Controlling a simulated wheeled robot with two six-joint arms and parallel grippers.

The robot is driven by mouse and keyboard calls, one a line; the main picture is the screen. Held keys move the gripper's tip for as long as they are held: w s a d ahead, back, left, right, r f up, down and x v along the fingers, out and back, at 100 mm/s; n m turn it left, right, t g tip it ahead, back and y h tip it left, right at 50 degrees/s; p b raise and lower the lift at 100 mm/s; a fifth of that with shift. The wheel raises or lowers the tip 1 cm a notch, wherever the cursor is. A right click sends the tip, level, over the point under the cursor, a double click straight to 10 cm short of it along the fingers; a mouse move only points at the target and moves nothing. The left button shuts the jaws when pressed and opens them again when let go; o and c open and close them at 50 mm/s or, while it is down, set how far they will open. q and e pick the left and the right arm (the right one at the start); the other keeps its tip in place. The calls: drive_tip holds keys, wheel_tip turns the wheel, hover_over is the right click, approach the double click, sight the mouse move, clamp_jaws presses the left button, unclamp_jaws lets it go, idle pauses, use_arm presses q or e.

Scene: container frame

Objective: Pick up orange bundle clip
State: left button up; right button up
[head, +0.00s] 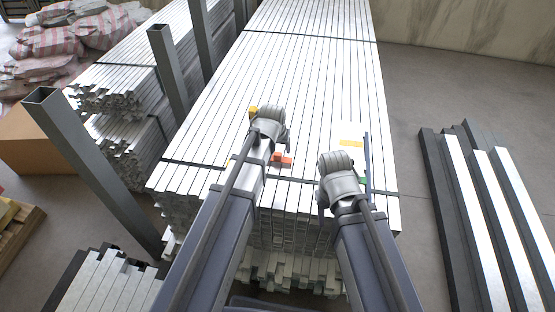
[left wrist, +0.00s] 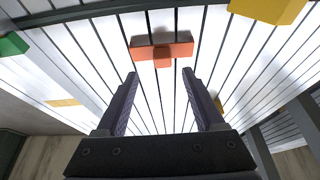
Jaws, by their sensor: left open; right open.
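The orange bundle clip (head: 283,160) lies on top of the stack of pale metal bars, close to the stack's near end. In the left wrist view the clip (left wrist: 162,52) is a small T-shaped piece just beyond my fingertips, across the bars. My left gripper (left wrist: 159,76) is open with nothing between its fingers, and the clip is ahead of the gap. In the head view the left gripper (head: 272,139) is just behind and left of the clip, mostly hidden by its own wrist. My right gripper (head: 325,196) is open near the stack's front right, its fingers mostly hidden.
A green piece (head: 363,180) is at the right edge.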

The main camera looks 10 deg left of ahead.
sight(278, 154)
use_arm(q)
drive_tip(key=b+x, duration=0.4)
drive_tip(key=x, duration=0.1)
drive_tip(key=shift+s+a+f+b, duration=0.15)
drive_tip(key=shift+a+f+b, duration=0.05)
drive_tip(key=shift+a+b, duration=0.1)
drive_tip(key=shift+r, duration=0.1)
drive_tip(key=shift+c, duration=0.2)
clamp_jaws()
